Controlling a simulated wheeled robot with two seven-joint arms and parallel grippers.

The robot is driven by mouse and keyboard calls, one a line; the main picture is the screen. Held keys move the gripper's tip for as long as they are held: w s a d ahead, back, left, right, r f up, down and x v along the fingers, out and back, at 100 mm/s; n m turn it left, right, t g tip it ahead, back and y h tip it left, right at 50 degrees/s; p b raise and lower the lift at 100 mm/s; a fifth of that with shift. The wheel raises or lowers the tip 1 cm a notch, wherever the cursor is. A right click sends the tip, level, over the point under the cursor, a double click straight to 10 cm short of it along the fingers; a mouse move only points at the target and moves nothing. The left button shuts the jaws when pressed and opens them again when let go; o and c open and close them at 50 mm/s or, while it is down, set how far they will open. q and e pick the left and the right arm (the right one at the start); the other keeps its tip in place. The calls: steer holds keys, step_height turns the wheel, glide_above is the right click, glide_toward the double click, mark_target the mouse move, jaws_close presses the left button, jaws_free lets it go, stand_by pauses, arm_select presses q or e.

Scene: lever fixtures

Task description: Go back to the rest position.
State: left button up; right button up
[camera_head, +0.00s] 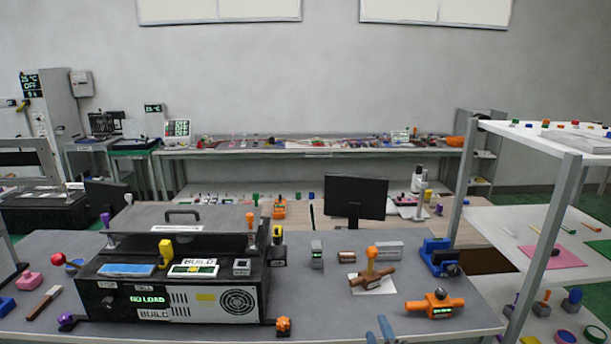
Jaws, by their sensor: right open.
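My right gripper (379,331) shows only as blue fingertips at the bottom edge of the head view, right of centre. The fingers are apart and nothing shows between them. They are at the near side of the grey table (330,310), in front of the brown and orange lever piece (372,276) and left of the orange valve-like fixture (435,305). The rest of that gripper is cut off by the frame. My left gripper is not in view.
A black machine (175,298) with a "LOAD" display fills the table's left half. A blue fixture (438,257) stands at the right rear. An orange knob (283,324) is near the front edge. A metal-framed shelf (548,240) rises on the right. Table between machine and fingertips is mostly clear.

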steer(key=s+d+f+m+g+h, duration=0.4)
steer(key=s+f+m+g, duration=0.5)
steer(key=s+f, duration=0.6)
steer(key=s+f+m+g+y, duration=0.2)
steer(key=s+f+g, duration=0.1)
steer(key=s, duration=0.4)
steer(key=s+f+m+g+y, duration=0.1)
steer(key=s+f+m+g, duration=0.15)
steer(key=s, duration=0.45)
steer(key=s+a+f+g, duration=0.1)
steer(key=s+f, duration=0.1)
steer(key=f, duration=1.7)
steer(key=s+a+f+g, duration=0.1)
steer(key=s+f, duration=0.2)
steer(key=f, duration=1.7)
steer(key=shift+a+f+n+y, duration=0.3)
steer(key=shift+a+n, duration=0.05)
steer(key=shift+n, duration=0.1)
steer(key=shift+s+g, duration=0.1)
steer(key=shift+g, duration=0.15)
